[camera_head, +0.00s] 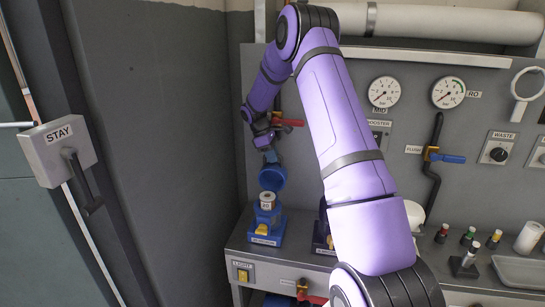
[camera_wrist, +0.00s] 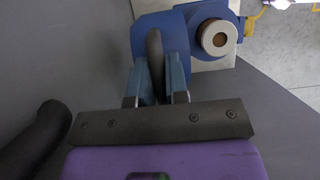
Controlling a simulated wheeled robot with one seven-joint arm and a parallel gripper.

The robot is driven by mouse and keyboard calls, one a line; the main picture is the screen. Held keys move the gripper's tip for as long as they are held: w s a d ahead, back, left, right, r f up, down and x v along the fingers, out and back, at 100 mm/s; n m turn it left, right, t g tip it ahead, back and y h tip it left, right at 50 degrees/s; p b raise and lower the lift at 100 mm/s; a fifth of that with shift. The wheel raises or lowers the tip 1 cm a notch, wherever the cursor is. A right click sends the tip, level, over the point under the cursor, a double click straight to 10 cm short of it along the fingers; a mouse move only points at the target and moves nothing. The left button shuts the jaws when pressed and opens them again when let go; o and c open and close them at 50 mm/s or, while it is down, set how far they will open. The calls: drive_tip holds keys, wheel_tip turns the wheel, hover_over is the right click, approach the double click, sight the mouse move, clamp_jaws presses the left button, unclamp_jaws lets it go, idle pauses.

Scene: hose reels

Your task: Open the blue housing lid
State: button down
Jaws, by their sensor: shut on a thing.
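The blue housing (camera_head: 266,223) stands on the left end of the bench. Its round blue lid (camera_head: 273,178) is raised and tilted up above it, so a pale reel (camera_head: 267,200) with a dark centre shows in the open top. My gripper (camera_head: 270,154) is just above the lid. In the wrist view, the two blue-grey fingers of my gripper (camera_wrist: 158,80) are shut on the dark curved handle (camera_wrist: 155,50) of the blue lid (camera_wrist: 142,32). The reel (camera_wrist: 215,38) shows to the right of the lid there.
A second, dark blue housing (camera_head: 321,235) stands to the right, partly hidden by my arm. A red-handled valve (camera_head: 290,122) is on the panel close to my gripper. A grey wall is on the left, with a STAY lever box (camera_head: 58,148).

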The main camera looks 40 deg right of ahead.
drive_tip(key=shift+d, duration=0.1)
drive_tip(key=c, duration=1.1)
unclamp_jaws()
drive_tip(key=shift+c, duration=0.2)
drive_tip(key=shift+w, duration=0.1)
drive_tip(key=v, duration=1)
drive_tip(key=shift+r, duration=0.35)
